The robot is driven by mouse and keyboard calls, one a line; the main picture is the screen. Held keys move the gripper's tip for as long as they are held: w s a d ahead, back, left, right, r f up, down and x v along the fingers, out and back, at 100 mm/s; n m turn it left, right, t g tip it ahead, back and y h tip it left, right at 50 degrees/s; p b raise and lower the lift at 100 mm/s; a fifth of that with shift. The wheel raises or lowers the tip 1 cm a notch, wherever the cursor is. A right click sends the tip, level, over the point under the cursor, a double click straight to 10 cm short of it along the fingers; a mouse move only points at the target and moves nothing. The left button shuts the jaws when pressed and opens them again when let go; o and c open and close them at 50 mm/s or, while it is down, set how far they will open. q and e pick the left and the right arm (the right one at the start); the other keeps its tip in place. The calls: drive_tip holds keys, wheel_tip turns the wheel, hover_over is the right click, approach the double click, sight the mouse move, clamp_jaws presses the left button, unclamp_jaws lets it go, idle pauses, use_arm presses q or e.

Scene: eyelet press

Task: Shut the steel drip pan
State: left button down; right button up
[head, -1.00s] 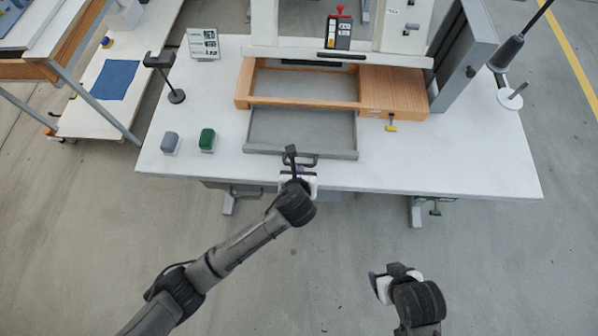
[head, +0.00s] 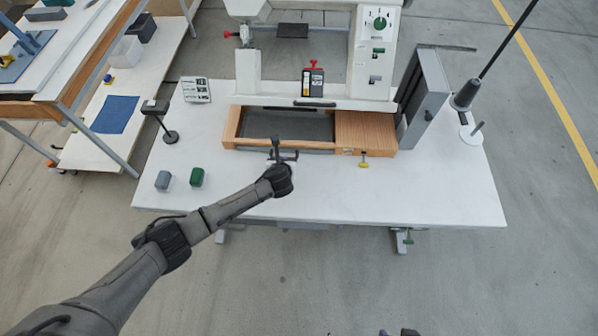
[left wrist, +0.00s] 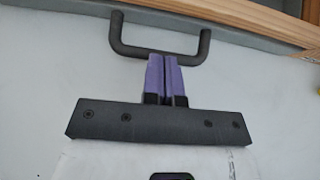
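The steel drip pan (head: 250,149) sits in the wooden frame (head: 230,128) under the machine. Only a thin grey strip of its front shows along the frame's near side. Its front also shows as a grey strip in the left wrist view (left wrist: 232,28). The dark bar handle (left wrist: 135,49) juts out from the front. My left gripper (left wrist: 163,58) has its purple fingers nearly together, with the tips at the middle of the handle bar and seemingly touching it. In the head view, my left gripper (head: 277,152) is in front of the pan.
The white table (head: 400,195) is clear in front. A green block (head: 197,177) and a grey block (head: 163,180) stand at the left. A yellow-handled part (head: 364,161) is right of the pan. A dark stand (head: 170,136) and a spool stand (head: 470,132) flank the machine.

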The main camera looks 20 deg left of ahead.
use_arm(q)
drive_tip(key=shift+w+a+f, duration=0.1)
drive_tip(key=shift+w+a, duration=0.05)
drive_tip(key=shift+w, duration=0.05)
idle(0.4)
